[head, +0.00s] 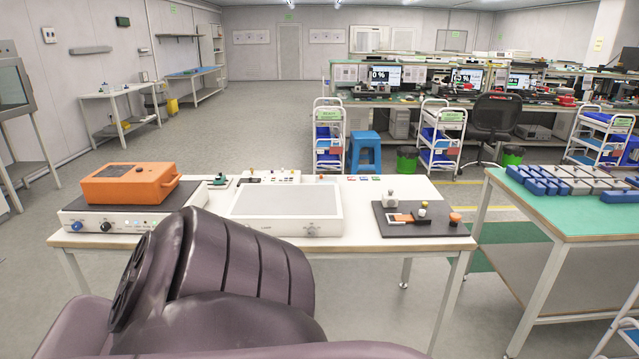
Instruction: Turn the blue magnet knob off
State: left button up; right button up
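A blue knob (75,227), which fits the magnet knob, sits at the left end of the front face of a white control box (160,226) on the left of the table. The small labels beside it are too small to read. A black knob (106,227) is to its right, followed by small indicators and buttons. Which way the blue knob is turned cannot be told. An arm of mine fills the lower left foreground and covers part of the table's front edge. Neither gripper shows.
An orange case (130,184) with a handle rests on the control box. A white flat-topped unit (285,208) stands mid-table. A dark board (422,230) with small parts lies at the right. A green-topped table (580,212) with blue bins (530,184) stands further right.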

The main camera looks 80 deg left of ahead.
aim_at(77, 226)
jog(key=u, duration=3.65)
jog(key=i+j, duration=0.25)
jog(key=j, duration=0.2)
jog(key=i+j, duration=0.2)
jog(key=j, duration=0.2)
jog(key=i+j, duration=0.25)
jog(key=j, duration=0.2)
jog(key=i+j, duration=0.25)
jog(key=j, duration=0.2)
jog(key=i+j, duration=0.2)
jog(key=j, duration=0.25)
jog(key=i+j, duration=0.25)
jog(key=j, duration=0.15)
jog(key=i+j, duration=0.25)
jog(key=j, duration=0.2)
jog(key=u, duration=0.05)
